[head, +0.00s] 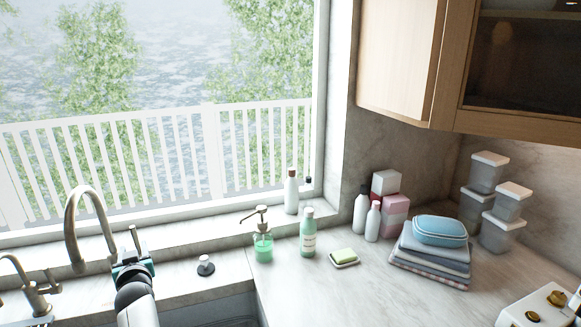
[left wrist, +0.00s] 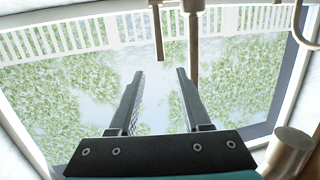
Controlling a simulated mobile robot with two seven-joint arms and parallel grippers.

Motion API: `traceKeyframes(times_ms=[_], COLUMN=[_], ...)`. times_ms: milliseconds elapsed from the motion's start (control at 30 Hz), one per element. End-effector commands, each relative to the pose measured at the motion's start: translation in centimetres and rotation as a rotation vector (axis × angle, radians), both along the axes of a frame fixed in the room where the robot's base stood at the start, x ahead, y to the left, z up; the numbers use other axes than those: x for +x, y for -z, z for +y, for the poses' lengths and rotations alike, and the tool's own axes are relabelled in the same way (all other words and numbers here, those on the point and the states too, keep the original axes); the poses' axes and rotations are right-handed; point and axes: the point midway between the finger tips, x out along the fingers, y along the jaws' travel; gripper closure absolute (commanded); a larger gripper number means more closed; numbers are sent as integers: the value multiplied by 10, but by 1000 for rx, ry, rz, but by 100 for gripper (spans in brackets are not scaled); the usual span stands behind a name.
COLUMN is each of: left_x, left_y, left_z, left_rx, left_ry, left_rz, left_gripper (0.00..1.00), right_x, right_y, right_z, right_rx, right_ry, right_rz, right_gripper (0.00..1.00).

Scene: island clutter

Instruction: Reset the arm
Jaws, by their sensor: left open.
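My left arm comes up from the bottom left of the head view, and its gripper (head: 134,246) is raised over the sink area, just right of the tall curved faucet (head: 76,215). In the left wrist view the two dark fingers of my left gripper (left wrist: 160,76) are spread apart. Nothing is between them but the window scene behind. My right gripper shows in neither view.
A green soap dispenser (head: 263,247), a green bottle (head: 307,235) and a soap dish (head: 344,258) stand right of the sink. Folded towels (head: 428,268) and stacked containers (head: 496,235) are farther right. A white bottle (head: 291,193) stands on the sill. The front counter is clear.

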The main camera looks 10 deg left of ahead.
Motion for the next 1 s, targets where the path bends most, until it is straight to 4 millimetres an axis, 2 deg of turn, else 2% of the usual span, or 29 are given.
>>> traceKeyframes(times_ms=[133,267,467,567,700,800,1000], left_x=[-22,-49,-101,-137,-195,-230,-289], left_y=[12,27,57,73,91,96,100], left_z=[-6,-32,-102,-145,-203,-233,-275], left_rx=[24,32,2,-30,-89,-126,-189], left_ry=[62,158,323,406,511,566,644], left_rz=[99,233,458,579,740,826,960], left_gripper=[52,52,52,52,52,52,52], right_x=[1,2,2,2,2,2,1], right_y=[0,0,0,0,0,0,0], right_z=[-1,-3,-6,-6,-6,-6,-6], right_rx=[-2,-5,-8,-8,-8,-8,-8], right_ry=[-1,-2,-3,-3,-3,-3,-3], right_rz=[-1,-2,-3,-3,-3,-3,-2], right_gripper=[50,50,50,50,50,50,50])
